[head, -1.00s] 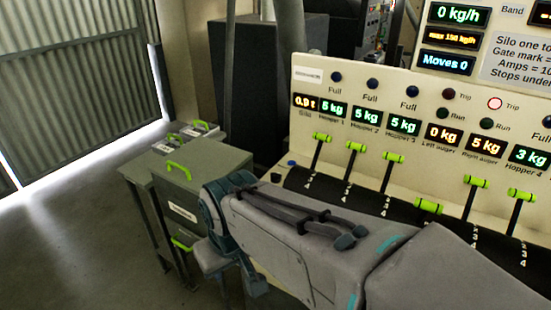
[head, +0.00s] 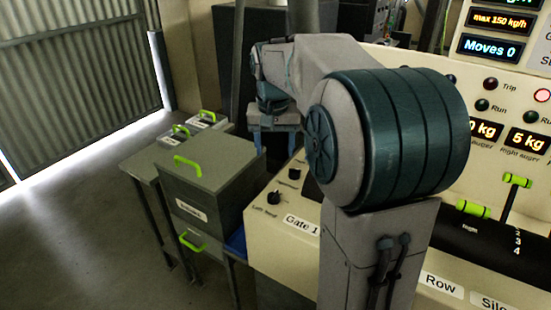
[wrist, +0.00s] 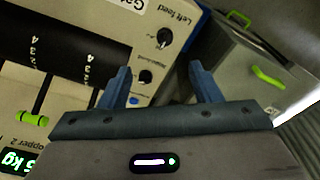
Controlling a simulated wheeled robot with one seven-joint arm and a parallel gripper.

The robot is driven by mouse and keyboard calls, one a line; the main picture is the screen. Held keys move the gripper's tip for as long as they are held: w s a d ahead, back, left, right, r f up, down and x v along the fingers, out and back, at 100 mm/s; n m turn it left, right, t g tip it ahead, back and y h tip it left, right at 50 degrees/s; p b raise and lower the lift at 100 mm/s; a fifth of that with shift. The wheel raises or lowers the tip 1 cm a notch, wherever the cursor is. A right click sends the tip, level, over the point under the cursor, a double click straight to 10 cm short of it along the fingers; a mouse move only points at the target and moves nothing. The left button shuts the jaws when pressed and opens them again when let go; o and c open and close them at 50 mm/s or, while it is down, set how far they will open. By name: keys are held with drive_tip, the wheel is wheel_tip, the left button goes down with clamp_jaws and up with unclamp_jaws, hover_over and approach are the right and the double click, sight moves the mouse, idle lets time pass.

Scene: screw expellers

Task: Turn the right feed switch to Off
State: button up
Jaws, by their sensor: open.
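Two black rotary switches sit at the left end of the cream panel in the head view. The front one is labelled Left feed (head: 273,197); it also shows in the wrist view (wrist: 164,38). The label of the second switch (head: 294,173) is too small to read; it also shows in the wrist view (wrist: 145,77). I cannot make out a switch marked Right feed; my arm hides much of the panel. My gripper (wrist: 159,72) is open and empty, fingers apart, pointing toward this end of the panel. In the head view my gripper (head: 272,145) is partly visible behind the switches.
Grey bins with green handles (head: 208,165) stand left of the panel, close to the gripper; one shows in the wrist view (wrist: 250,75). Green-handled levers (head: 515,182) stand on the right. Open floor (head: 90,220) lies at the left.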

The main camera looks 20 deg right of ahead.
drive_tip(key=w+d+f+m+b, duration=0.1)
drive_tip(key=w+d+f+m, duration=0.15)
drive_tip(key=w+d, duration=0.55)
drive_tip(key=m+g+b, duration=0.1)
drive_tip(key=m, duration=0.1)
hover_over(294, 173)
wheel_tip(294, 173, down, 4)
drive_tip(key=shift+y, duration=0.4)
drive_tip(key=f, duration=1.3)
drive_tip(key=shift+w+d, duration=0.2)
drive_tip(key=shift+w, duration=0.05)
drive_tip(key=c, duration=1)
